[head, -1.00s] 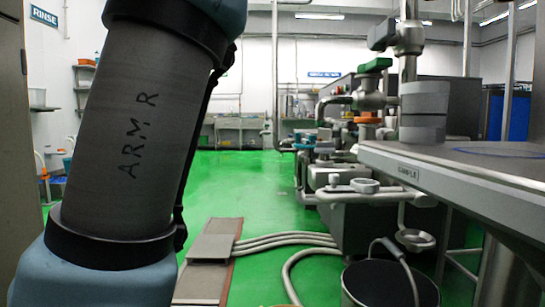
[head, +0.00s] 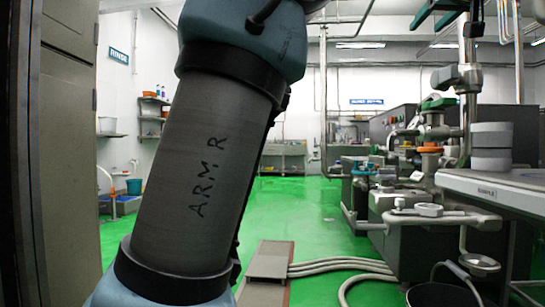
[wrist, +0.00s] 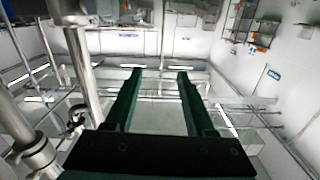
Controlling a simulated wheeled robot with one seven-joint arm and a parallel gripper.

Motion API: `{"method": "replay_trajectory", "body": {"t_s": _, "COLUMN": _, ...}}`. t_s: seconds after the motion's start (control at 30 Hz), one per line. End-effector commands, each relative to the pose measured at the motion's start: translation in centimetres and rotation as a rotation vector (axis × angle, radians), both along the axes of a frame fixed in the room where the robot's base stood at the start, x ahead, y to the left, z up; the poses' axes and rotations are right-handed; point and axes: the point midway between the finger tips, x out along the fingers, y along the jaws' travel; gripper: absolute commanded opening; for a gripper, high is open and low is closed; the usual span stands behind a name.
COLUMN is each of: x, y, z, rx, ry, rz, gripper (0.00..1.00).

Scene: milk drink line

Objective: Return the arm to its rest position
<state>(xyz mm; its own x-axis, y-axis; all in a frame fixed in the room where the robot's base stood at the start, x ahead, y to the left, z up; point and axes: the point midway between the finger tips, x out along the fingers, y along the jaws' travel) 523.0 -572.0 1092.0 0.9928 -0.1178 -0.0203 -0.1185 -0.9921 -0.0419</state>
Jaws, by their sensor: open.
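My arm (head: 205,185), a dark grey link marked "ARM R" between blue-grey joints, rises through the left half of the head view. In the wrist view my gripper (wrist: 155,73) shows as two dark green fingers, spread apart with nothing between them. The fingers point into open air towards the far wall, and that view is upside down. In the head view a dark green piece at the top right edge looks like part of my gripper, mostly cut off by the frame.
A steel table (head: 505,190) with a stacked grey cylinder (head: 491,147) stands at the right. Pipes and valves (head: 430,150) lie behind it. A bucket (head: 440,295) and hoses (head: 335,266) are on the floor. A grey door panel (head: 65,150) stands close left. The green floor (head: 305,220) is clear in the middle.

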Motion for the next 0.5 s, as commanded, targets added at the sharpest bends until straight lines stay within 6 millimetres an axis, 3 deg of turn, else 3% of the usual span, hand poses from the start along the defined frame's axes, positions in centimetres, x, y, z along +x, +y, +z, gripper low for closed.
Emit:
{"method": "replay_trajectory", "body": {"t_s": 0.27, "x": 3.0, "y": 0.8, "z": -4.1, "rx": 0.111, "ry": 0.085, "rz": 0.004, "gripper": 0.55}}
{"method": "replay_trajectory", "body": {"t_s": 0.5, "x": 6.8, "y": 3.1, "z": -10.4, "rx": 0.251, "ry": 0.224, "rz": 0.006, "gripper": 0.55}}
